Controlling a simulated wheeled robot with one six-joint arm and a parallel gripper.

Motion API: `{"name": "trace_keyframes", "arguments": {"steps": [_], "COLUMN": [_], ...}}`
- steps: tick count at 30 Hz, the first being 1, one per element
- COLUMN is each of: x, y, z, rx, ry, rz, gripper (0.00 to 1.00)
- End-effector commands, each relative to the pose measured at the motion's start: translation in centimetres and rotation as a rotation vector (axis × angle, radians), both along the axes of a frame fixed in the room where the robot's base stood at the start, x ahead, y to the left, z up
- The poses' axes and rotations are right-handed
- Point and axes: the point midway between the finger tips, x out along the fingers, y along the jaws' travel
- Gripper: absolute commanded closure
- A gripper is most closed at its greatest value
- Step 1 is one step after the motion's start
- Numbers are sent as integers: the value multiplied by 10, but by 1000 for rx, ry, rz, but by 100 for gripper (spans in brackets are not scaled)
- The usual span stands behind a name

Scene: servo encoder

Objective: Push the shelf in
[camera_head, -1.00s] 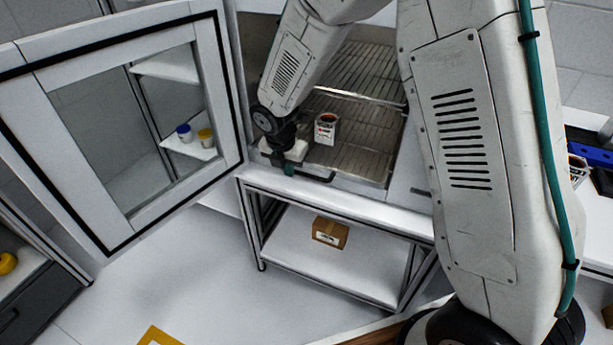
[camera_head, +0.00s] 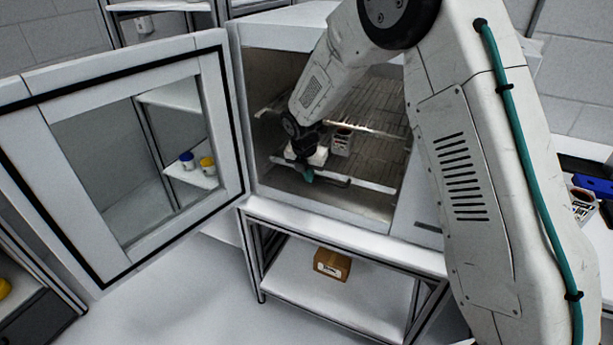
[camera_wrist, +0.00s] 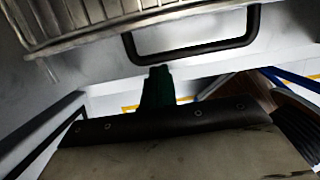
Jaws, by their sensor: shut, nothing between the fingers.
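The wire shelf (camera_head: 372,108) sits inside the open white cabinet (camera_head: 318,222), with a light front bar and a dark handle. A labelled container with dark contents (camera_head: 341,142) stands on it. My gripper (camera_head: 308,177) is shut and empty, at the front of the shelf near the left end of its handle. In the wrist view, the shelf's handle (camera_wrist: 196,58) lies just beyond my green fingertips (camera_wrist: 158,75). Whether the fingertips touch the shelf front cannot be told. My forearm hides part of the cabinet's interior.
The cabinet door (camera_head: 60,92) with its window stands wide open at the left. A cardboard box (camera_head: 332,264) lies on the stand's lower shelf (camera_head: 300,285) below. A bench with a blue item (camera_head: 592,184) is at the right.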

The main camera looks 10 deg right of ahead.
Motion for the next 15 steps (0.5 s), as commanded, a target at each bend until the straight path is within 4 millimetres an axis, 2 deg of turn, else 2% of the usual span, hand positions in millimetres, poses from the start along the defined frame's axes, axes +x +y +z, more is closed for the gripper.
{"name": "trace_keyframes", "arguments": {"steps": [1, 9, 15], "x": [5, 5, -10], "y": [-4, -5, 10], "z": [2, 4, 9], "rx": [0, 0, -1], "ry": [-12, -16, -11], "rz": [-2, -2, -2], "gripper": [100, 100, 100]}}
